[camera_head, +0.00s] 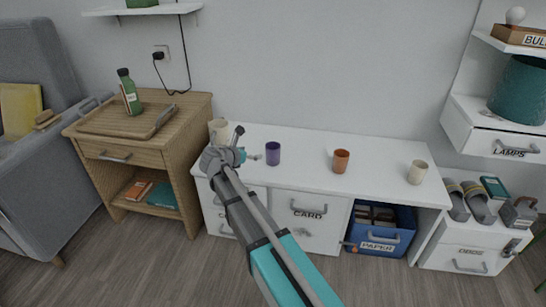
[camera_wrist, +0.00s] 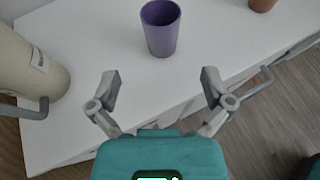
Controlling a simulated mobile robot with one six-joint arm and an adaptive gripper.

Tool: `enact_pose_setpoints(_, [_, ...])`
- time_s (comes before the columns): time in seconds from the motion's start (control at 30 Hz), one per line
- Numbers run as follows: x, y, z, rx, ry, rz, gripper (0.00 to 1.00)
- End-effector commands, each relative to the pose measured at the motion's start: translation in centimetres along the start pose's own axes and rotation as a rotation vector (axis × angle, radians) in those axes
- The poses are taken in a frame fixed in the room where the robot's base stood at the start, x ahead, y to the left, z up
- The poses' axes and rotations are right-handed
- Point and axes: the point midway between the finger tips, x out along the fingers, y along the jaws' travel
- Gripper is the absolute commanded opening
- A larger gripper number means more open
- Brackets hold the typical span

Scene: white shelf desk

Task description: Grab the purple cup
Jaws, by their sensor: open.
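The purple cup (camera_head: 273,153) stands upright on the white desk (camera_head: 310,158), towards its left part. It also shows upright at the top middle of the wrist view (camera_wrist: 161,30). My gripper (camera_head: 243,146) is just left of the cup in the head view. In the wrist view my gripper (camera_wrist: 160,82) is open, its two fingers spread apart, with nothing between them. The cup is ahead of the fingertips and roughly centred between them, not touched.
An orange cup (camera_head: 340,160) and another beige cup (camera_head: 417,172) stand to the right. A wooden side table (camera_head: 185,105) with a green bottle (camera_head: 129,92) is at left. The desk between cups is clear.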

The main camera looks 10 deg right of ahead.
Motion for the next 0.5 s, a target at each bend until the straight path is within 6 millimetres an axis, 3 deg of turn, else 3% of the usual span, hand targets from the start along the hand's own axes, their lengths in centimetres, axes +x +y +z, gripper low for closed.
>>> enact_pose_setpoints(0.27, [0.2,0.0,-0.1,0.003,0.002,-0.001,1.0])
enact_pose_setpoints(0.5, [2.4,0.0,-0.2,0.005,0.002,-0.003,1.0])
